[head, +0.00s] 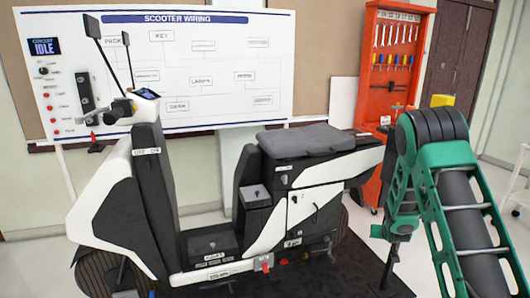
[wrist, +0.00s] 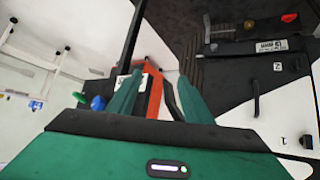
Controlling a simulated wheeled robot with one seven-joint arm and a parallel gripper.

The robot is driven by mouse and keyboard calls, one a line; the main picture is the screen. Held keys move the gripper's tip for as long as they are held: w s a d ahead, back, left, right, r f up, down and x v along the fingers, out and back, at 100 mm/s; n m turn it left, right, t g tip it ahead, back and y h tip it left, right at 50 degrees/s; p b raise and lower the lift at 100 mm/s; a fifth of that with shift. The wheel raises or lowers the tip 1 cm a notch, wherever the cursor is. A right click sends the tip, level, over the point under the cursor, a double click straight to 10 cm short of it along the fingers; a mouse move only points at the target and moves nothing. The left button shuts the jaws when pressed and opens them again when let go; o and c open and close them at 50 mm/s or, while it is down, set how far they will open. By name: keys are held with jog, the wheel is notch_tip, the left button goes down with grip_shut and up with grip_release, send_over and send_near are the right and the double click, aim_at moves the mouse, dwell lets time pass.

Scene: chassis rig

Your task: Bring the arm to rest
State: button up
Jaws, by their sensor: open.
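My arm (head: 440,190), with green links and a black ribbed joint, is raised at the right of the head view. It stands in front of the scooter's rear end and hides part of it. My gripper (wrist: 158,92) shows in the wrist view with its two green fingers apart. I see nothing held between them; an orange-red shape shows behind. The white and black scooter (head: 300,200) stands upright on a dark mat (head: 355,270). Its side panel, with a dark handle (wrist: 256,98), also shows in the wrist view. The fingers are not clearly visible in the head view.
A white wiring board (head: 225,60) with a switch panel hangs behind the scooter. A red tool cabinet (head: 372,100) stands behind my arm, with screwdrivers and wrenches on it. Pale floor (head: 30,265) is free left of the scooter.

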jog(key=s+d+r+m+g, duration=0.1)
jog(key=s+r+g, duration=0.1)
jog(key=s+r, duration=0.75)
jog(key=s+d+r+m+g, duration=0.1)
jog(key=s+r+g, duration=0.2)
jog(key=s+r, duration=0.65)
jog(key=s+a+r+g+y, duration=0.1)
jog(key=s+a, duration=0.2)
jog(key=s, duration=0.8)
jog(key=s+a+r+g+y, duration=0.1)
jog(key=s+a+r, duration=0.1)
jog(key=s, duration=1)
jog(key=s+a+r+m+g+y, duration=0.1)
jog(key=s+a+r+g, duration=0.1)
jog(key=s, duration=0.9)
jog(key=shift+s+a+y, duration=0.3)
jog(key=shift+a+y, duration=0.1)
jog(key=shift+a, duration=0.5)
jog(key=shift+w+f, duration=0.3)
jog(key=shift+w, duration=0.35)
